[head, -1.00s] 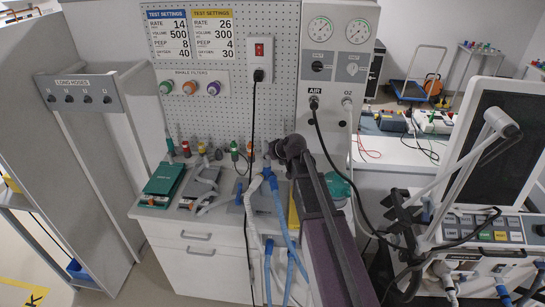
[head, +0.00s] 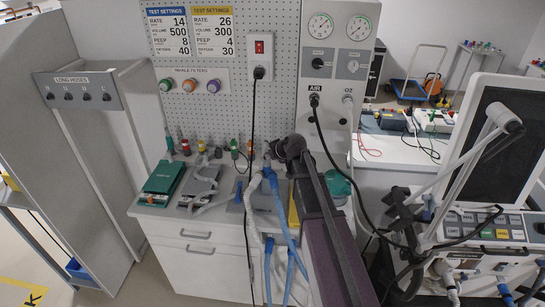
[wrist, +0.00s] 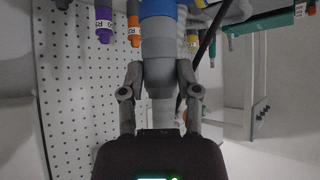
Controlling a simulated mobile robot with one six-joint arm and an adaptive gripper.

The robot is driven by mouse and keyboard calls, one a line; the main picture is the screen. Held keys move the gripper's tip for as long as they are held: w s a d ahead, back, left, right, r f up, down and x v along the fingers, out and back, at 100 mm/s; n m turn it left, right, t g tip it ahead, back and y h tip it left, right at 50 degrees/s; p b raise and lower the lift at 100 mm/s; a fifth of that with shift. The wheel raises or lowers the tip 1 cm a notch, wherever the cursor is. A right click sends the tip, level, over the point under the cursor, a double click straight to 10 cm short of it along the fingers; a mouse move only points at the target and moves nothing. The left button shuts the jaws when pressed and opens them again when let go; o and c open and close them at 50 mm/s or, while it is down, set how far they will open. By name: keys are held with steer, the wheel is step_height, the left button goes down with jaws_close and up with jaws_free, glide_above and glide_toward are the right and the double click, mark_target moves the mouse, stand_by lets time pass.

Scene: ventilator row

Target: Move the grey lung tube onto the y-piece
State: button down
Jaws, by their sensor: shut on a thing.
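In the wrist view my gripper (wrist: 160,78) is shut on a grey stepped tube piece (wrist: 157,48). A blue collar (wrist: 158,8) meets its upper end in that picture; I cannot tell whether the two are joined. In the head view my dark arm hides most of the gripper and the held piece. Blue (head: 279,205) and white (head: 251,205) hoses rise in front of the counter and meet near my wrist, where the y-piece itself is not clear. A grey test lung (head: 199,183) with a pale tube lies on the counter.
A green test lung (head: 162,177) lies left of the grey one. Several coloured connectors stand along the counter's back edge. A black cable (head: 251,120) hangs in front of the pegboard. The ventilator (head: 480,225) stands at the right, with a hose rack (head: 85,85) at the left.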

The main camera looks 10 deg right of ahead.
stand_by(0.4)
steer(key=shift+c, duration=1.2)
jaws_free()
